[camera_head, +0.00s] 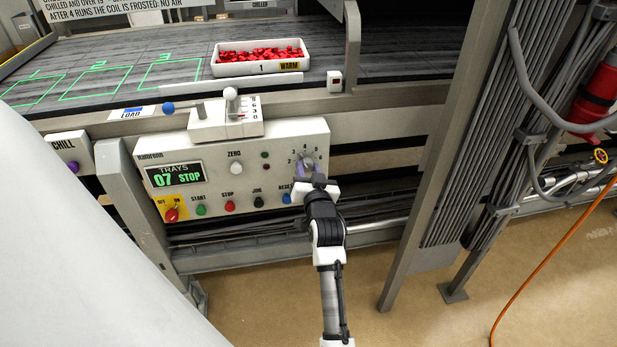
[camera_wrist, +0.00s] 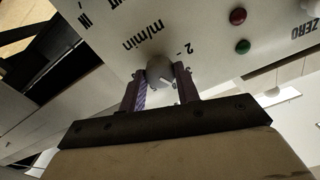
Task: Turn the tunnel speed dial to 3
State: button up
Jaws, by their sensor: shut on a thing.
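The tunnel speed dial (camera_head: 307,160) is a small grey knob at the right end of the cream control panel (camera_head: 215,187), with numbers around it. In the wrist view the knob (camera_wrist: 160,69) sits between two purple finger pads, beside the printed "m/min" and a "2". My gripper (camera_head: 308,168) is at the panel face and is shut on the knob; it also shows in the wrist view (camera_wrist: 159,78). The fingers partly hide the knob, and I cannot tell which number it points at.
A blue reset button (camera_head: 287,198) lies just below left of my gripper. The display (camera_head: 176,175) reads "TRAYS 07 STOP". A grey upright post (camera_head: 440,130) stands to the right.

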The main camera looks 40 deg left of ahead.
jog(key=shift+n+b, duration=1.1)
jog(key=shift+n, duration=0.4)
jog(key=o, duration=1)
jog(key=shift+c, duration=0.2)
jog(key=b+v, duration=0.3)
jog(key=v, duration=1)
jog(key=shift+s+d, duration=0.25)
jog(key=shift+s, duration=0.05)
jog(key=shift+r, duration=0.15)
